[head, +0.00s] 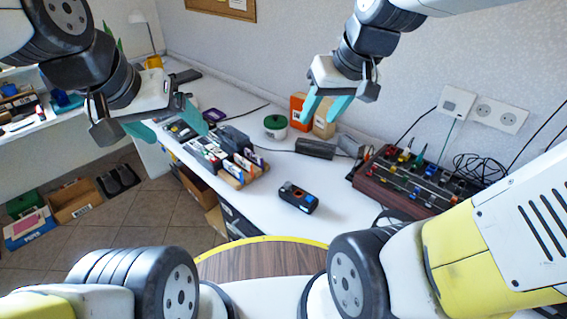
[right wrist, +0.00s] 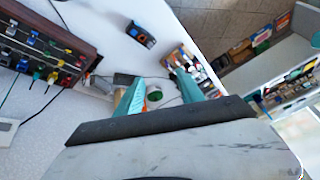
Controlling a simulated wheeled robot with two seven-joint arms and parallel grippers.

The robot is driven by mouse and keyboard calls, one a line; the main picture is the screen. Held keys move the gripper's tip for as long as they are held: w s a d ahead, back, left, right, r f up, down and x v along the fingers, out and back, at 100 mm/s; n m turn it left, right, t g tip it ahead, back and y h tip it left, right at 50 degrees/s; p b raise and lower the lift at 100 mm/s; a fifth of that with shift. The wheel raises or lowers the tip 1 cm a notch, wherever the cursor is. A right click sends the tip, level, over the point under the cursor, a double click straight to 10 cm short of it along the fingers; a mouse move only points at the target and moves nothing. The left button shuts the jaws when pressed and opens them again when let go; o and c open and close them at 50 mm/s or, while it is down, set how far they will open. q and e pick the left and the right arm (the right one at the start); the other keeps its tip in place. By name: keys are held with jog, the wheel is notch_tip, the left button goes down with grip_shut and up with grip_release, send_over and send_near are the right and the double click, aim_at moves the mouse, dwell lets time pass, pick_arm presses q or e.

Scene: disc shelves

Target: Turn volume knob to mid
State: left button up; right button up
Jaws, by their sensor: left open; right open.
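A dark red panel (head: 415,187) with rows of small coloured knobs or levers lies on the white desk at the right, and it also shows in the right wrist view (right wrist: 70,40). I cannot tell which control is the volume knob. A small black device (head: 298,197) with blue and orange-red parts lies mid-desk; it also shows in the right wrist view (right wrist: 140,35). My right gripper (head: 322,110) is open and empty above the back of the desk, left of the panel. My left gripper (head: 168,124) is open and empty above the desk's left part.
A rack of disc cases (head: 238,170) stands on the desk left of the device. A green-and-white tin (head: 275,127), an orange box (head: 299,108) and a dark speaker-like block (head: 315,148) stand at the back. Cables (head: 478,168) lie behind the panel. Desk around the device is clear.

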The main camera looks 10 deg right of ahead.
jog(key=w+a+f+n+g, duration=0.3)
jog(key=w+f, duration=0.7)
jog(key=w, duration=0.1)
jog(key=n+g+h, duration=0.2)
jog(key=n+h, duration=0.1)
send_over(288, 183)
notch_tip(288, 183, down, 17)
jog(key=shift+r, duration=0.15)
jog(key=shift+f, duration=4)
grip_shut()
